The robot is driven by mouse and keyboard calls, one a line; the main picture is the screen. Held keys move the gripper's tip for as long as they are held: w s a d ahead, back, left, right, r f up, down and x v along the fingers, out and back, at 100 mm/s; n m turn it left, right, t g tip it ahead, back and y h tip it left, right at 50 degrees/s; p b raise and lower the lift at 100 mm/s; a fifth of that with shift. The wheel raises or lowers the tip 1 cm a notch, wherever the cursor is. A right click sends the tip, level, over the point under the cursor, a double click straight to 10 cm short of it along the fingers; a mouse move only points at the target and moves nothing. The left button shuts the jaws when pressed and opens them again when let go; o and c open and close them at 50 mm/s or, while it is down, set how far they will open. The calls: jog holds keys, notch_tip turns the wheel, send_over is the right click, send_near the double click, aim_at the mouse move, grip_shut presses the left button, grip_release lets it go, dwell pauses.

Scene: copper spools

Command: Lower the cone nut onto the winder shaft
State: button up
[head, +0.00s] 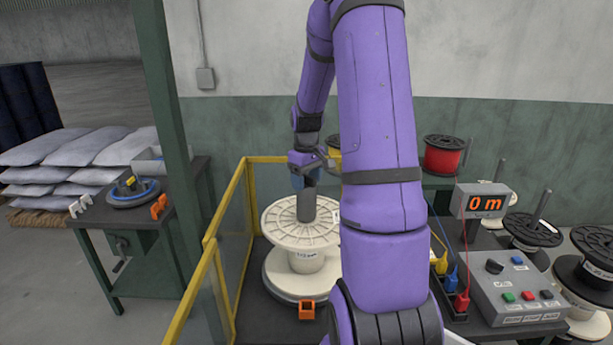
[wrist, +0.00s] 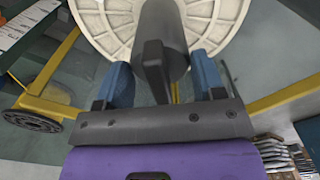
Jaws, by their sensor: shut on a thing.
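The cone nut (head: 306,206) is a dark grey cylinder at the centre of the cream spool (head: 285,232). My gripper (head: 305,180) is above the spool with its blue fingers shut on the upper part of the nut. In the wrist view, my gripper (wrist: 163,78) has one blue finger on each side of the grey nut (wrist: 162,25), with the cream spool flange (wrist: 225,25) beyond. The winder shaft is hidden by the nut and spool. I cannot tell whether the nut touches the spool.
A yellow guard frame (head: 213,240) stands left of the winder. My arm covers the spool's right side. A green bench (head: 150,235) is at left. A red spool (head: 444,156) stands behind.

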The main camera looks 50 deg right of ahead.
jog(key=shift+f, duration=0.25)
jog(key=o, duration=1.7)
notch_tip(320, 180, up, 11)
jog(key=shift+f, duration=0.1)
